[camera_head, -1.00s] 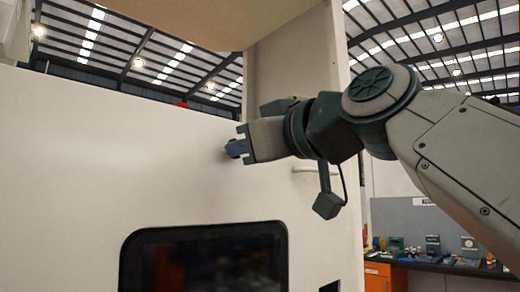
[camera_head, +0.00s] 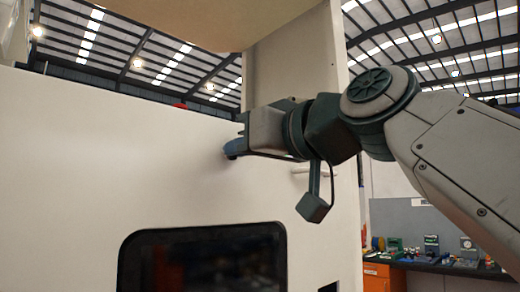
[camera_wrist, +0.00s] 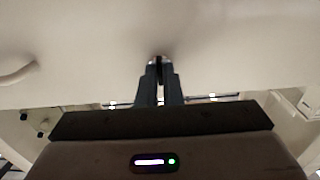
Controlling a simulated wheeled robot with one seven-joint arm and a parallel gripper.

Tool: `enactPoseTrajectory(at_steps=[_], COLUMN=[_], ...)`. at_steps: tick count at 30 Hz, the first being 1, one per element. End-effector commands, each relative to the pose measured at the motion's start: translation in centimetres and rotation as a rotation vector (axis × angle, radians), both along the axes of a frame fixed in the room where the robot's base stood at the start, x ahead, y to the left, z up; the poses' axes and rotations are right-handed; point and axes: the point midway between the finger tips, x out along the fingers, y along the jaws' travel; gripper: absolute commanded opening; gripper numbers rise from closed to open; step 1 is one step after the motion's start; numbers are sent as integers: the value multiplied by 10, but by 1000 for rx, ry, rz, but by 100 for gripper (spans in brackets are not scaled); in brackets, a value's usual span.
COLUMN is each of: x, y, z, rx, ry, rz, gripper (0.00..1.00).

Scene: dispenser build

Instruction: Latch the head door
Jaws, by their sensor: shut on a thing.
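The head door appears to be the broad cream-white panel (camera_head: 80,150) across the left and middle of the head view. It looks upright and its upper edge shows. My gripper (camera_head: 232,150) reaches it from the right, with its dark fingertips at the panel's face. In the wrist view my fingers (camera_wrist: 160,66) are close together at the pale surface (camera_wrist: 90,40), shut on a small dark piece (camera_wrist: 159,68), seemingly the latch. The fingers hide most of it, so I cannot tell its angle.
A dark window (camera_head: 203,262) lies below. A cream post (camera_head: 295,75) rises behind. A workbench (camera_head: 435,264) with small items stands at the far right.

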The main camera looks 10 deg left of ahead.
Motion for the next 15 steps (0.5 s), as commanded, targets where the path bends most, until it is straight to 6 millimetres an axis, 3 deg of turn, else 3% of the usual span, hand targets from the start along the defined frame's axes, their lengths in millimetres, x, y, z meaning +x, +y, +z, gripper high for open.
enactPoseTrajectory(at_steps=[2, 5, 6, 15], x=[0, 0, 0, -1], y=[0, 0, 0, -2], z=[-1, -1, -1, -1], rx=[0, 0, -1, 0], ry=[3, 3, 2, 0], rz=[1, 1, 1, 0], gripper=[0, 25, 28, 28])
